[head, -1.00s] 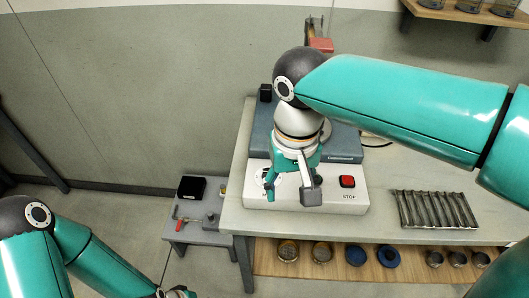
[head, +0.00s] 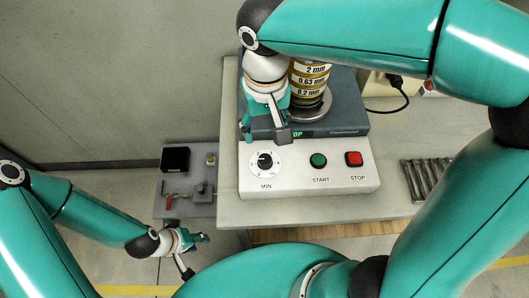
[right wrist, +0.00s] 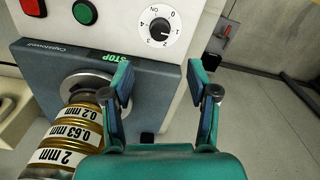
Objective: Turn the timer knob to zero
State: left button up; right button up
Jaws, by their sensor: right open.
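The timer knob (head: 264,160) is black on a white numbered dial, above the word MIN on the pale front panel. It also shows in the right wrist view (right wrist: 160,29); its pointer setting is too small to read surely. My right gripper (head: 264,135) is open and empty, with its fingers pointing down just behind the dial and apart from the knob. In the right wrist view its two fingers (right wrist: 163,90) stand wide apart below the dial. My left gripper (head: 197,255) is low at the left, fingers apart, away from the panel.
A green START button (head: 318,160) and red STOP button (head: 354,158) sit right of the dial. A labelled sieve stack (head: 309,80) stands behind, close to my right gripper. A low grey stand (head: 177,207) with small items is left of the bench. Metal bars (head: 425,175) lie at right.

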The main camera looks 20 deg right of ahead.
aim_at(265, 158)
notch_tip(265, 158, down, 12)
jog(key=shift+f, duration=0.1)
dwell(0.4)
grip_shut()
jog(key=shift+n, duration=0.3)
jog(key=n, duration=0.5)
jog(key=shift+b, duration=0.3)
jog(key=n, duration=0.6)
jog(key=shift+n, duration=0.3)
